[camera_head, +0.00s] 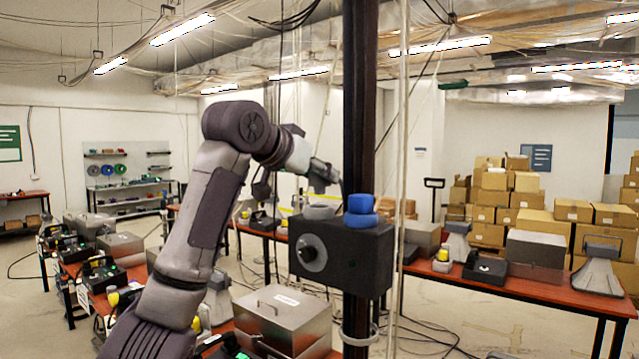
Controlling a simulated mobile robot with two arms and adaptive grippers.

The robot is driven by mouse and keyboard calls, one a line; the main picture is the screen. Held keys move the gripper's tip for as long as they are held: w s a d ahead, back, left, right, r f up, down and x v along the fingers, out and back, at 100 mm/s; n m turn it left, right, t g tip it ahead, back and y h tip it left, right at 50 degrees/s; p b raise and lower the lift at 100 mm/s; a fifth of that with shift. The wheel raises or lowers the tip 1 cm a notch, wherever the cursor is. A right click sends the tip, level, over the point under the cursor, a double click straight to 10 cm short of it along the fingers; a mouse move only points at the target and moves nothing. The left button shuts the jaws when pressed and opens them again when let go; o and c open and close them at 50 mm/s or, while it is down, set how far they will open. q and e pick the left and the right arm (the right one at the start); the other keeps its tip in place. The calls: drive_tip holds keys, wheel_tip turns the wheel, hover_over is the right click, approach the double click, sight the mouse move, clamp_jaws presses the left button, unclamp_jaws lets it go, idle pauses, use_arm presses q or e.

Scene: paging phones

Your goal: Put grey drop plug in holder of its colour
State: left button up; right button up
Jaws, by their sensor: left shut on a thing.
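My left gripper (326,174) is at the end of my grey arm, above and behind a black box on a dark post. It is shut on a small grey thing, which I take for the grey drop plug; its outline is hard to make out. A round grey holder (318,212) sits on the box's top left, just below the gripper and seemingly apart from it. A blue holder (361,219) with a blue plug (361,203) in it sits on the top right. My right gripper is not in view.
The black box (345,258) has a round grey knob (312,252) on its front. The dark post (358,110) and pale vertical cables stand beside it. Red-brown tables (540,292) with metal boxes and phones lie around. Cartons (500,200) are stacked at the back right.

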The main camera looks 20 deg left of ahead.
sight(316, 192)
use_arm(q)
wheel_tip(316, 192, down, 2)
drive_tip(key=shift+s+f+p, duration=0.15)
drive_tip(key=shift+f+p, duration=0.05)
drive_tip(key=shift+p, duration=0.25)
drive_tip(key=shift+a+f, duration=0.1)
drive_tip(key=shift+f, duration=0.5)
drive_tip(key=o, duration=1.2)
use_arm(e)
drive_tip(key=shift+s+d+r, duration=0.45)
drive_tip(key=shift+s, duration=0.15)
